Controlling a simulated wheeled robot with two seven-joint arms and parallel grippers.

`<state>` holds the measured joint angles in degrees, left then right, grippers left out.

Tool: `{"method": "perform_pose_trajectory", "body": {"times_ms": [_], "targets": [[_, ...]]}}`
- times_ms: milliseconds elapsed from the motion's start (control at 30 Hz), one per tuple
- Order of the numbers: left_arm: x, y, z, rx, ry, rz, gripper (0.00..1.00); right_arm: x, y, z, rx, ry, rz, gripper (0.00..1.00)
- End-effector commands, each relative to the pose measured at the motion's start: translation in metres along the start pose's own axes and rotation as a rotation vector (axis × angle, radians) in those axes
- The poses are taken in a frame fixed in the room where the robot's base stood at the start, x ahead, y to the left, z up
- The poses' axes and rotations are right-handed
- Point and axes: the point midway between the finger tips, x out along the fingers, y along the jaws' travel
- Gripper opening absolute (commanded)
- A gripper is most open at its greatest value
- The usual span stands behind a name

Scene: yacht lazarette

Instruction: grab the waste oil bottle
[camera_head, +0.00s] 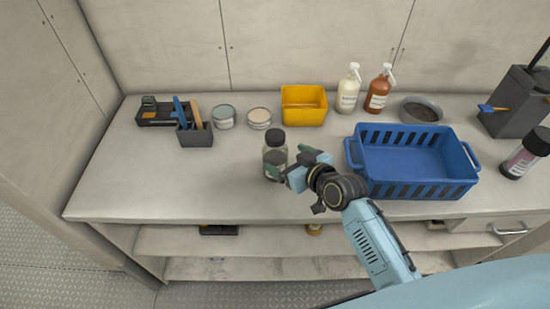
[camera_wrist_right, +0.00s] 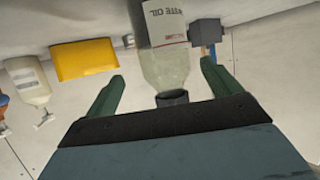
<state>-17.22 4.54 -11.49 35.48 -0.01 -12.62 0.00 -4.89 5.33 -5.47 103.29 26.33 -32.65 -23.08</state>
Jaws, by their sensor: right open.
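The waste oil bottle (camera_head: 275,157) is a clear bottle with a dark cap, standing upright on the bench, left of the blue basket. In the right wrist view the waste oil bottle (camera_wrist_right: 166,58) appears upside down, its label partly readable as "OIL". My right gripper (camera_head: 290,168) is at the bottle's right side in the head view. Its green fingers (camera_wrist_right: 160,85) are open, one on each side of the bottle in the wrist view, with visible gaps. Whether the bottle is fully between the fingertips I cannot tell. My left gripper is not in view.
A blue basket (camera_head: 420,182) stands close to the right of my right gripper. Behind are a yellow bin (camera_head: 304,117), two pump bottles, two tins and a grey tool holder (camera_head: 195,136). The bench front left of the bottle is clear.

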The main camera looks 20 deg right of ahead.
Motion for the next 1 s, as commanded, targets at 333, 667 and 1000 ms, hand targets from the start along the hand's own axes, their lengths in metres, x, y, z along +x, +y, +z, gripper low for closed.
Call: {"method": "perform_pose_trajectory", "body": {"times_ms": [333, 667, 1000], "targets": [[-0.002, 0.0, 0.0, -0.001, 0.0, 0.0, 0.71, 0.034, -0.006, -0.007, 0.003, 0.002, -0.001, 0.9], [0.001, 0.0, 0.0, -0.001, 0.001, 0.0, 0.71, 0.058, -0.006, -0.005, -0.001, -0.001, 0.0, 0.9], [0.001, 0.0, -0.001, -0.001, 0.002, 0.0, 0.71, 0.057, -0.006, -0.005, 0.0, -0.001, 0.0, 0.66]]}}
